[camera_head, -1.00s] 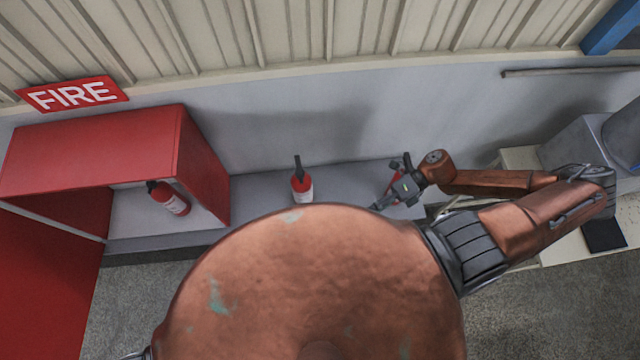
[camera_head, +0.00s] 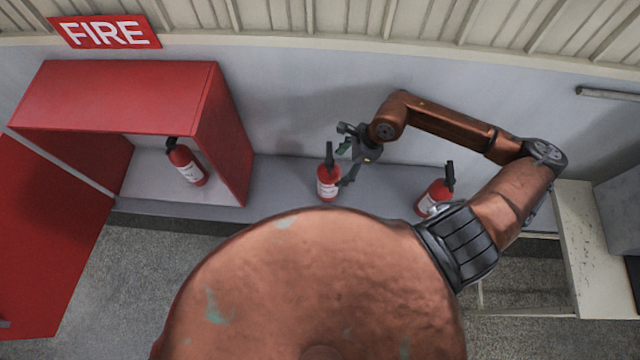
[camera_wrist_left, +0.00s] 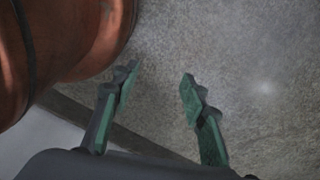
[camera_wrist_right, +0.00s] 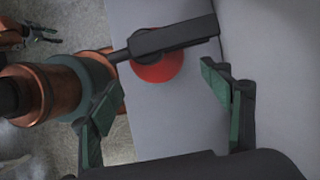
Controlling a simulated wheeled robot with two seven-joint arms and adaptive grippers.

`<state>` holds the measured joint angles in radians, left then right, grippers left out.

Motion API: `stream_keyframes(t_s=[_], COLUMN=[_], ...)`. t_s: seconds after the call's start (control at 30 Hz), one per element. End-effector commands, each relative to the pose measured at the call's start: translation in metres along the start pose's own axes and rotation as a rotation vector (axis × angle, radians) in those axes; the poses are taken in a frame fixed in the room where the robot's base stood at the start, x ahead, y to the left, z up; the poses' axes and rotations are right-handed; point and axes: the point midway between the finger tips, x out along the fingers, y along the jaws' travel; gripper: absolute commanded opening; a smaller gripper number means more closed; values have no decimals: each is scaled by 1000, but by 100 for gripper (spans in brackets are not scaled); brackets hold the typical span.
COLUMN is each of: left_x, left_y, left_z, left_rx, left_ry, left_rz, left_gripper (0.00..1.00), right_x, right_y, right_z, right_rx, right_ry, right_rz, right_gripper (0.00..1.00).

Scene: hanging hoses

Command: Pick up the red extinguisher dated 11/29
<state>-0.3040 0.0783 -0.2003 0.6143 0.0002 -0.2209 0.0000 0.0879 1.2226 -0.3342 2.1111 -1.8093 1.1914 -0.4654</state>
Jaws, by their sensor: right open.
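Three red extinguishers with black tops and white labels show in the head view. One stands in the red cabinet (camera_head: 187,166), one stands in the middle of the grey ledge (camera_head: 328,184), and one stands farther right (camera_head: 433,196), partly behind my right arm. The dates on the labels are too small to read. My right gripper (camera_head: 344,158) is open just right of the middle extinguisher. In the right wrist view, an extinguisher's red body (camera_wrist_right: 158,70) and black handle (camera_wrist_right: 172,40) lie beyond the spread fingers. My left gripper (camera_wrist_left: 160,79) is open and empty above the floor.
The red cabinet (camera_head: 125,82) with its open door (camera_head: 50,235) stands at the left under a FIRE sign (camera_head: 104,32). A wall (camera_head: 290,95) runs behind the ledge (camera_head: 270,180). A pale bench (camera_head: 590,250) stands at the right.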

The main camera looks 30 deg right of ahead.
Motion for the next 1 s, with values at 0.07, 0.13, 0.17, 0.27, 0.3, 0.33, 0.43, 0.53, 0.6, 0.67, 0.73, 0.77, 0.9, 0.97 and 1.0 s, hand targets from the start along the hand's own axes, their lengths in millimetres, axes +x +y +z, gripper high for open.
stream_keyframes(t_s=[0.07,0.13,0.17,0.27,0.3,0.33,0.43,0.53,0.6,0.67,0.73,0.77,0.9,0.97,1.0], left_x=[0,-2,-4,-6,-8,-9,-15,-22,-22,-23,-24,-24,-23,-23,-23], left_y=[0,0,0,-1,-1,-1,-2,-2,-2,-2,-2,-2,-3,-3,-3], left_z=[-3,-5,-7,-13,-15,-16,-18,-17,-15,-13,-12,-11,-10,-10,-10], left_rx=[1,1,1,2,3,3,3,3,3,2,2,2,2,2,2], left_ry=[4,7,9,17,20,21,23,21,19,16,14,13,11,11,11], left_rz=[0,0,0,-1,-1,-1,-1,-1,-1,-1,-2,-2,-2,-2,-2], left_gripper=[40,40,40,40,40,40,40,40,40,40,40,40,40,40,40], right_x=[4,11,14,23,27,29,41,55,65,71,75,76,77,76,76], right_y=[-1,-1,-1,-1,-1,0,1,1,1,0,1,1,0,0,0], right_z=[1,2,2,3,4,5,8,12,10,9,9,9,8,8,8], right_rx=[-17,-20,-20,-20,-19,-20,-18,-18,-18,-19,-20,-20,-20,-20,-20], right_ry=[3,3,3,3,2,2,1,2,3,4,5,5,5,5,5], right_rz=[-7,-7,-7,-6,-6,-4,-3,-3,-3,-4,-4,-4,-4,-4,-4], right_gripper=[72,72,72,72,72,72,72,72,72,72,72,72,72,72,69])
